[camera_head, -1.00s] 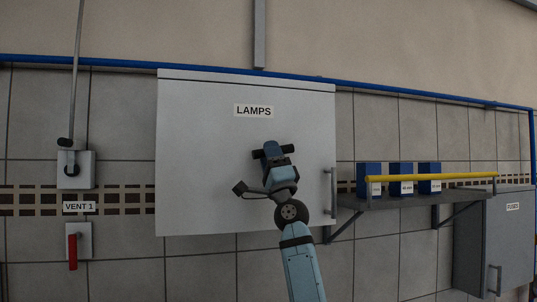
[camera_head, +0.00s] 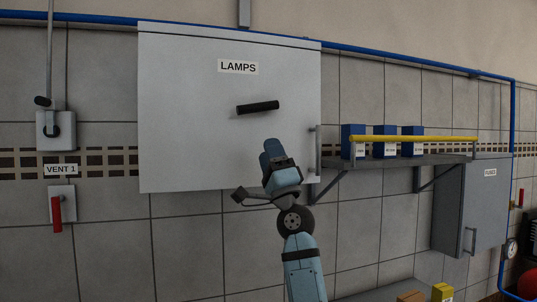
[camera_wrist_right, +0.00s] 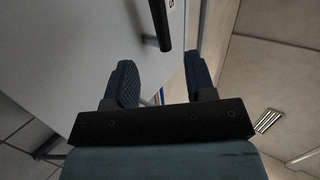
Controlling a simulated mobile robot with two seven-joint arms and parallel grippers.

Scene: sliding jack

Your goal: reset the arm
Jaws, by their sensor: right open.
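My right gripper (camera_head: 270,150) is in front of the lower part of the white cabinet labelled LAMPS (camera_head: 190,130). In the right wrist view its two blue padded fingers stand apart with nothing between them (camera_wrist_right: 160,80). A short black bar (camera_head: 258,107) sticks out from the cabinet's front, above the gripper in the head view. The bar also shows in the right wrist view (camera_wrist_right: 160,24), beyond the fingertips and apart from them. My left gripper is not in view.
A grey shelf (camera_head: 400,161) with blue boxes (camera_head: 384,141) and a yellow rail (camera_head: 430,138) is to the right. A grey cabinet (camera_head: 468,205) stands beyond it. A red-handled switch (camera_head: 57,210) and a lever box (camera_head: 55,131) are on the left wall.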

